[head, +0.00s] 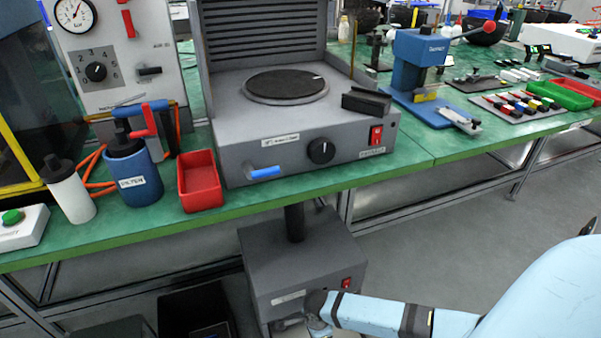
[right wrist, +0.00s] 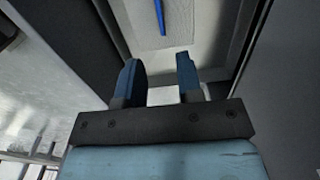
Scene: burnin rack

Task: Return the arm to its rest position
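My right arm (head: 385,315) comes in from the right, low in front of the bench, in the head view. Its end lies at the lower front of a grey box under the bench (head: 300,260); the fingers are hard to make out there. In the right wrist view my right gripper (right wrist: 160,78) has its two blue fingers apart, with nothing between them. A blue bar (right wrist: 159,15) shows beyond the fingertips on a light panel, apart from them. My left gripper is not in view.
The green bench (head: 420,150) carries a grey machine with a round plate (head: 286,86), a red bin (head: 199,180), a blue canister (head: 132,172) and a blue press (head: 418,62). Black bins (head: 195,310) stand below. Floor at the right (head: 480,215) is clear.

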